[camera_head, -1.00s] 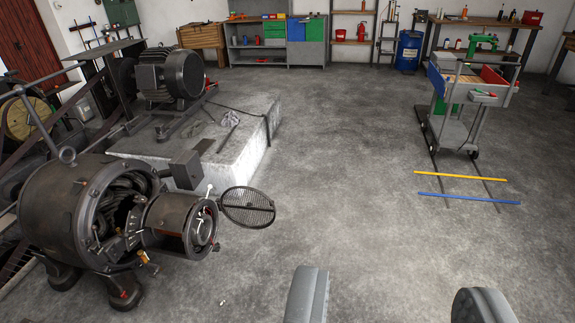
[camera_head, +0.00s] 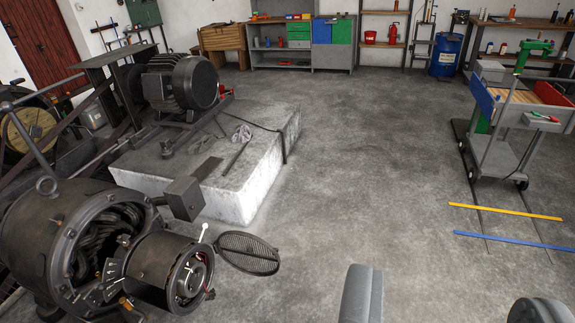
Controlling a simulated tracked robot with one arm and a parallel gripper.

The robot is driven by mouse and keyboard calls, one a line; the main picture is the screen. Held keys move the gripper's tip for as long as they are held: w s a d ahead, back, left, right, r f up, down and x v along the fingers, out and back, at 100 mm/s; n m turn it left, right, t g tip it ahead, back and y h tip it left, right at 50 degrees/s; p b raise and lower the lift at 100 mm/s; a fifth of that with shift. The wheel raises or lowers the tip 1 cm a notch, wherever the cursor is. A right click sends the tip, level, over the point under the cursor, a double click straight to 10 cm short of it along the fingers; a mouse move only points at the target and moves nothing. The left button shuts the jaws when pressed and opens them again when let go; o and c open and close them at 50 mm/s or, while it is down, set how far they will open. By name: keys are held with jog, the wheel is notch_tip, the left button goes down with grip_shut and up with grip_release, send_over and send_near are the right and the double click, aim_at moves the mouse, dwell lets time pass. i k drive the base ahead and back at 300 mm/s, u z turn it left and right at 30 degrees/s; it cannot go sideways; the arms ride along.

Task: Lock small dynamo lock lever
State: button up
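The small dynamo (camera_head: 100,245) stands at the lower left, a dark rusty drum with its end open. Its smaller cylindrical end part (camera_head: 172,268) faces right. A thin lever with a pale knob (camera_head: 203,229) sticks up by that end part; I cannot tell whether it is the lock lever. A round mesh cover (camera_head: 248,253) hangs open to the right of the end part. My gripper (camera_head: 450,305) shows as two grey fingers at the bottom edge, spread wide apart with nothing between them. It is well to the right of the dynamo.
A motor (camera_head: 180,83) stands on a concrete block (camera_head: 250,183) behind the dynamo. A tool cart (camera_head: 502,150) stands at the right, with a yellow bar (camera_head: 505,211) and a blue bar (camera_head: 515,240) near it. The middle floor is clear.

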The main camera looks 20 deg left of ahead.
aim_at(67, 276)
jog(key=z, duration=0.35)
jog(key=i, duration=0.15)
jog(key=u, duration=2.05)
jog(key=i, duration=2.65)
jog(key=u, duration=0.7)
